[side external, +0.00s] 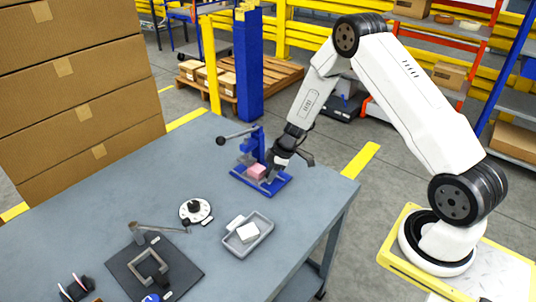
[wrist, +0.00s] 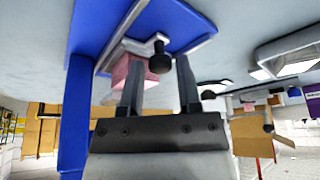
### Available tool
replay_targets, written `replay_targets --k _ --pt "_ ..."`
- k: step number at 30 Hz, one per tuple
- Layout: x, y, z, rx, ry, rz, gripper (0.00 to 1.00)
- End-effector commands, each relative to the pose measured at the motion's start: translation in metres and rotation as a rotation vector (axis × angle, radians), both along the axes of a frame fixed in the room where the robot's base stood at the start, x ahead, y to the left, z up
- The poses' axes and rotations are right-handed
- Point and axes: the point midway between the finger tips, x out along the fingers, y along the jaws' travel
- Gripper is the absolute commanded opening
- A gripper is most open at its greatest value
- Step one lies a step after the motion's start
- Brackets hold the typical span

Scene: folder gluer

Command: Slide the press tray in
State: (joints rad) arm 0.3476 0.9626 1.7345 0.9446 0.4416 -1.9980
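The blue press (side external: 262,180) stands on the table with its lever to the left; its blue base and post also show in the wrist view (wrist: 75,115). A pink block (side external: 256,171) sits at the press, and it shows behind my left finger in the wrist view (wrist: 128,72). The press tray (wrist: 121,38) shows as a pale grey edge against the blue base, with a black knob (wrist: 159,57) sticking out towards me. My gripper (wrist: 158,68) is open, its fingers apart on either side of the knob. In the side view my gripper (side external: 279,166) is low at the press's right side.
A grey bin (side external: 262,238) with a white block (side external: 248,232) stands in front of the press. A round dial (side external: 195,211) and a dark fixture plate (side external: 180,275) lie further left. Stacked cartons (side external: 75,90) stand at the left. The table is clear around the press.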

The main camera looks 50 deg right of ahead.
Motion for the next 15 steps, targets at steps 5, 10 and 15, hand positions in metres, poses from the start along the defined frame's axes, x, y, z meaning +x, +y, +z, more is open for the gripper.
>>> replay_targets --k 5,10,15 --pt "-0.0001 0.0000 0.0002 0.000 0.000 0.000 0.00" --pt "-0.0002 0.0000 0.0001 0.000 0.000 0.000 0.00" --pt "-0.0001 -0.0001 0.0002 0.000 0.000 0.000 0.00"
